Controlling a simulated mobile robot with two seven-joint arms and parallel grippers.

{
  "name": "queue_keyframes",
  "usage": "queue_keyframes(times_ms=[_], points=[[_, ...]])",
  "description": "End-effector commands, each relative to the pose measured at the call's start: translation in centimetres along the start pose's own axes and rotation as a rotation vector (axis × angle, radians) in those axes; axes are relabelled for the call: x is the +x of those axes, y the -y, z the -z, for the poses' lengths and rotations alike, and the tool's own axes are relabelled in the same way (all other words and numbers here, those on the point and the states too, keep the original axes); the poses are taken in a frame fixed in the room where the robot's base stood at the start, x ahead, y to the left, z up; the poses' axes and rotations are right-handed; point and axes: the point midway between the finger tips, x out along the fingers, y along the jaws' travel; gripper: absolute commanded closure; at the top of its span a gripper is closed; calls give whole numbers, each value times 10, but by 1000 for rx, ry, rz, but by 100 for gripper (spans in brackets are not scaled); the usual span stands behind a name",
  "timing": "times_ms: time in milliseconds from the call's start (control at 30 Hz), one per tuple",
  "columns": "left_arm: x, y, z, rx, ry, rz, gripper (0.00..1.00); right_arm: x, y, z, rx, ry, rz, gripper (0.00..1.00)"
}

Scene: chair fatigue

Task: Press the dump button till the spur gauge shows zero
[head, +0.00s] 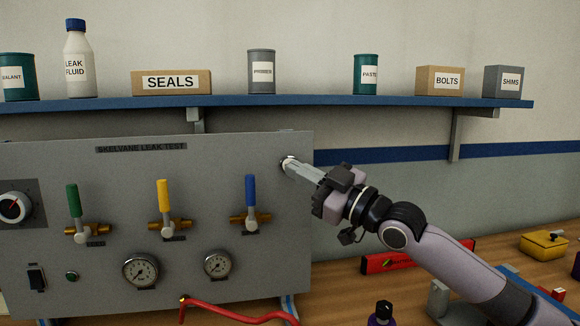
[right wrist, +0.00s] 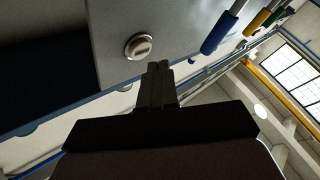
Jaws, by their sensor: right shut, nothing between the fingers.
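The grey test panel (head: 120,190) is headed "SKELVANE LEAK TEST". A round, pale-rimmed button sits at its upper right corner, mostly covered by my fingertips in the head view; the right wrist view shows the button (right wrist: 138,46) whole, with small unreadable lettering. My right gripper (head: 291,165) is shut and empty, its tips close to the button. In the right wrist view its fingers (right wrist: 158,70) end beside the button; I cannot tell whether they touch. Two gauges, a left one (head: 141,270) and a right one (head: 217,264), have unreadable labels and readings. My left gripper is out of view.
Green (head: 74,203), yellow (head: 164,198) and blue (head: 251,191) valve levers stand upright on the panel. A dial (head: 14,207) is at far left. A red hose (head: 235,315) lies in front. A blue shelf (head: 330,101) with containers runs above; a red level (head: 385,263) lies behind my right arm.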

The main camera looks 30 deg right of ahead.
Motion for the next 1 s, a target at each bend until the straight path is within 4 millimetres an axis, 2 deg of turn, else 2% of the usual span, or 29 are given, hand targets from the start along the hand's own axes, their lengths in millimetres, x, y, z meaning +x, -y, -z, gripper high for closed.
queue_keyframes(times_ms=[500, 1000], points=[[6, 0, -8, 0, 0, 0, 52, -32, 24, 22, 2, -1, 1, 100], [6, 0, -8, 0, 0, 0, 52, -33, 24, 24, 0, 0, 0, 100]])
